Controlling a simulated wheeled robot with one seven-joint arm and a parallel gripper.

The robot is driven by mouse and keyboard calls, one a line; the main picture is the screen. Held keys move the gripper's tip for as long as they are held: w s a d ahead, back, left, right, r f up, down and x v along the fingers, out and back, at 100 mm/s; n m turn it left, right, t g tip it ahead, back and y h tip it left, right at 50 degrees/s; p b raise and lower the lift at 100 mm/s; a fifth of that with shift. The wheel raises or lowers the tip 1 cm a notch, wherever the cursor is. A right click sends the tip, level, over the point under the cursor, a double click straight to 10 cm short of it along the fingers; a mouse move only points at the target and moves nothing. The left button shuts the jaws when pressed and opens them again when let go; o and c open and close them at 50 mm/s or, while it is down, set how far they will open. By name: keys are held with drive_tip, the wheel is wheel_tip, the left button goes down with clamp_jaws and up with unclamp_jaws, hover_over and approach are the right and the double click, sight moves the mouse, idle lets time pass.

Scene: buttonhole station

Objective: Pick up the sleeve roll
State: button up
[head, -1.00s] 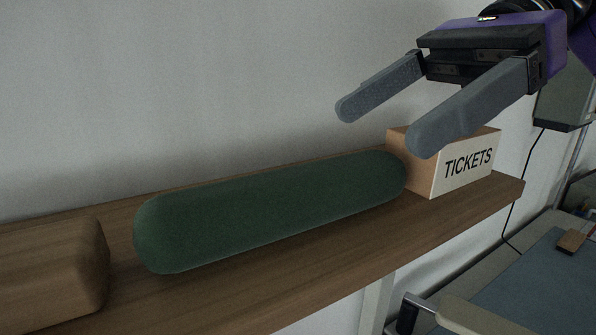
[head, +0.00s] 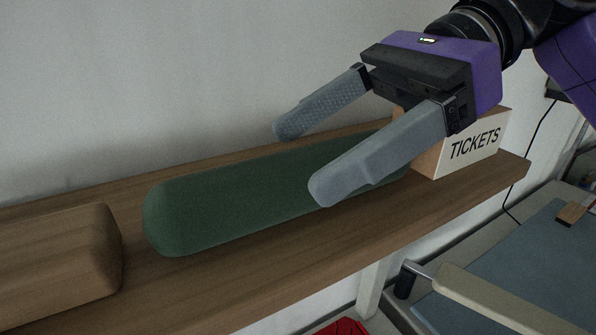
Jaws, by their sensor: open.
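The sleeve roll (head: 225,205) is a long dark green cushion with rounded ends. It lies on a wooden shelf (head: 250,285) against the grey wall, and its right part is partly hidden by my gripper. My gripper (head: 298,160) reaches in from the upper right with its two grey fingers apart and nothing between them. In the picture the fingers overlap the middle and right part of the roll, one toward the wall and one toward the front. I cannot tell whether either finger touches the roll.
A box marked TICKETS (head: 470,143) stands at the roll's right end, partly behind my gripper. A rounded wooden block (head: 60,260) lies to the left of the roll. A blue-grey work surface (head: 520,265) with a pale bar (head: 500,300) is at the lower right.

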drive_tip(key=c, duration=1.7)
drive_tip(key=shift+r, duration=0.1)
drive_tip(key=shift+c, duration=0.3)
